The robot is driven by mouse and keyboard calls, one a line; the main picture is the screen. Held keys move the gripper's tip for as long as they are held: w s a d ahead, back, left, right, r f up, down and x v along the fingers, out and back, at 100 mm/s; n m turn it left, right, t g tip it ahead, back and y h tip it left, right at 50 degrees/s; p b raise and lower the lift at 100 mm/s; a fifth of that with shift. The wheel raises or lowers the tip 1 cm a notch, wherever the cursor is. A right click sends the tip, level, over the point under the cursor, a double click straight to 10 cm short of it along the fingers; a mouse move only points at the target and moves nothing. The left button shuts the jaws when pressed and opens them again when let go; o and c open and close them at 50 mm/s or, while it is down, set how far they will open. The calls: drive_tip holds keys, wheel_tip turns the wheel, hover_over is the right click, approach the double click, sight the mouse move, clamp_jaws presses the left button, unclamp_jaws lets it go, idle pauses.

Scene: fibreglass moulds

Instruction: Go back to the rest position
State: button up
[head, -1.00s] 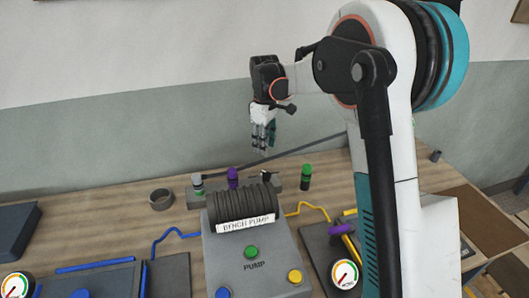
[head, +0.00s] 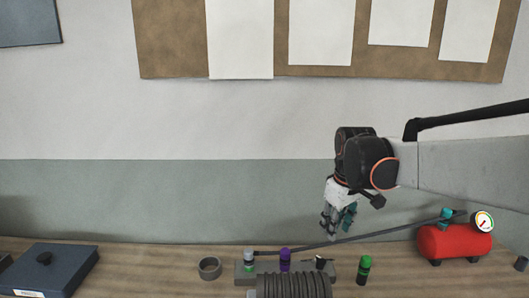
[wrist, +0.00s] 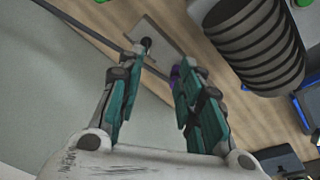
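My gripper (head: 338,222) hangs above the back of the wooden bench in the head view, fingers pointing down, in front of the grey-green wall band. In the wrist view its two teal fingers (wrist: 160,66) stand apart, with nothing held between them. Below is a grey bar (head: 268,267) with a grey-capped piece (head: 249,260), a purple-capped piece (head: 285,259) and a small black knob (head: 320,262). A green-capped piece (head: 364,269) stands right of the bar. The purple piece is partly hidden behind a finger in the wrist view.
The dark ribbed pump cylinder (head: 291,286) is in front of the bar. A long thin dark rod (head: 390,233) slants behind it. A red tank with gauge (head: 455,241) stands right; a grey ring (head: 210,267) and dark blue case (head: 45,270) lie left. Papers hang on a wall board (head: 283,75).

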drive_tip(key=s+f+m+t, duration=0.2)
drive_tip(key=s+m+t, duration=0.3)
drive_tip(key=s, duration=1.9)
drive_tip(key=shift+d+m, duration=0.25)
drive_tip(key=shift+m, duration=0.35)
drive_tip(key=shift+f, duration=0.1)
